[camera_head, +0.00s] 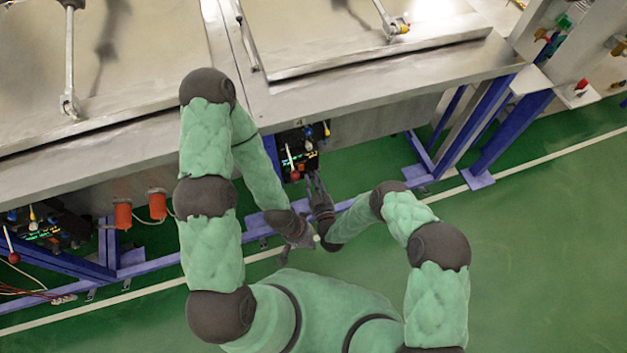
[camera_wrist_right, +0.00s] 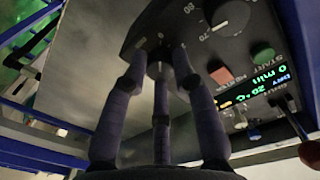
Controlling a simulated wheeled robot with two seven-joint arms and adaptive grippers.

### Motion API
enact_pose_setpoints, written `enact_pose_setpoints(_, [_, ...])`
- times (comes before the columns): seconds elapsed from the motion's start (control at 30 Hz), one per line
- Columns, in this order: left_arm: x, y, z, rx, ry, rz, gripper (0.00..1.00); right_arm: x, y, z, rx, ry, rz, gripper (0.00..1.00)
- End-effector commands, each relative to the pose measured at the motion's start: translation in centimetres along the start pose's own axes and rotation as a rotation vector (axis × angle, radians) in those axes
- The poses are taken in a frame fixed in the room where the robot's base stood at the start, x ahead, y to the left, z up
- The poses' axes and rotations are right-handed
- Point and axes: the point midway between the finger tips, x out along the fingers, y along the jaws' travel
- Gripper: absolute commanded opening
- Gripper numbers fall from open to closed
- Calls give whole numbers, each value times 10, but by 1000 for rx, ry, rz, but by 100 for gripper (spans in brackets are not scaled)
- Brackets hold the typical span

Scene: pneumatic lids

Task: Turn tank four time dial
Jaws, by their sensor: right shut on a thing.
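A dark control panel (camera_head: 298,150) sits under the front edge of the metal tanks, in the middle of the head view. In the right wrist view this panel (camera_wrist_right: 262,18) has a round dial (camera_wrist_right: 155,44) with a marked scale at its upper left. My right gripper (camera_head: 316,178) reaches up to the panel; in the wrist view its dark fingers (camera_wrist_right: 158,58) are closed around the dial's knob and partly hide it. My left gripper (camera_head: 298,238) hangs lower, apart from the panel; its fingers are too small to read. No tank number is legible.
Beside the dial are another knob (camera_wrist_right: 229,16), a red button (camera_wrist_right: 221,75), a green button (camera_wrist_right: 262,51) and a lit display (camera_wrist_right: 262,84). A red-tipped lever (camera_wrist_right: 306,145) stands close on the right. A second panel (camera_head: 42,228) is at far left. Green floor (camera_head: 540,240) is clear at right.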

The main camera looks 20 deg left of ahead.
Motion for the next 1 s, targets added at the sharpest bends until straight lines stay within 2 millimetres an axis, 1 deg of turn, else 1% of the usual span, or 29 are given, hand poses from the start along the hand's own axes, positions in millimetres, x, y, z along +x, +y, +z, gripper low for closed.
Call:
enact_pose_setpoints(0.03, [0,0,0,0,0,0,0,-1,-1,3,5,-7,-1,0])
enact_pose_setpoints(0.27, [1,0,0,0,0,0,0,-2,-1,3,31,-10,-1,0])
enact_pose_setpoints(0.47, [3,-1,0,0,0,0,0,-2,-1,4,92,-14,-1,0])
enact_pose_setpoints(0.67, [7,-3,0,0,0,0,0,-2,-2,4,229,-22,1,0])
enact_pose_setpoints(1.0, [16,-6,-1,0,0,0,0,-3,-3,4,551,-39,6,0])
